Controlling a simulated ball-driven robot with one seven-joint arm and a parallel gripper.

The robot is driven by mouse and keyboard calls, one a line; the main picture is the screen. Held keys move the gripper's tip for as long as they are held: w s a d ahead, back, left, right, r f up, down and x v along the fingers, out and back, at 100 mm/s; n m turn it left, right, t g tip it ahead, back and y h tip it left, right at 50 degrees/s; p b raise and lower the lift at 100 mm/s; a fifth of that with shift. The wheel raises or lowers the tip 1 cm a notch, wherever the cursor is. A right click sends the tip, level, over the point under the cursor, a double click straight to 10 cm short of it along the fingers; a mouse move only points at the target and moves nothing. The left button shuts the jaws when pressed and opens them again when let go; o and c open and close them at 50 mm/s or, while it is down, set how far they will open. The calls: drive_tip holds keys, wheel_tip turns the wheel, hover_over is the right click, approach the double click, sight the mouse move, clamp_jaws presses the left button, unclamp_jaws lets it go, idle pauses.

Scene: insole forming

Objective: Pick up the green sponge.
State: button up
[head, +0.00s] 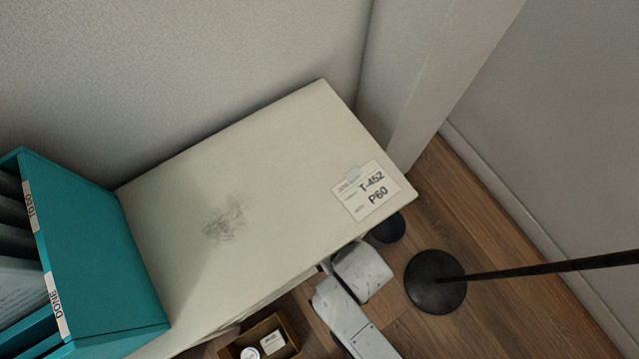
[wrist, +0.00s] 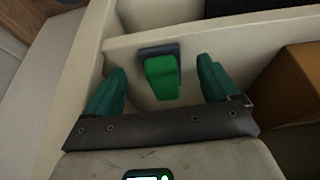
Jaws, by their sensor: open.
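The green sponge (wrist: 162,80) is a bright green block with a dark grey layer along its far edge. In the wrist view it lies in a cream compartment, against or close to a cream divider. My gripper (wrist: 161,66) is open, with its two dark green fingers on either side of the sponge. There is a visible gap between each finger and the sponge, and I see no contact. The sponge does not show in the head view. There the cream cabinet top (head: 235,200) hides my gripper, and only part of my arm shows at its front edge.
In the head view a teal organiser (head: 100,250) stands on the cabinet's left. A small wooden box (head: 238,345) with small items sits at the front. A black round stand base (head: 435,283) is on the floor.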

drive_tip(key=shift+x, duration=1.5)
drive_tip(key=shift+s+d, duration=0.1)
drive_tip(key=shift+s, duration=0.1)
drive_tip(key=shift+c, duration=0.2)
drive_tip(key=c, duration=1.2)
drive_tip(key=shift+r, duration=0.15)
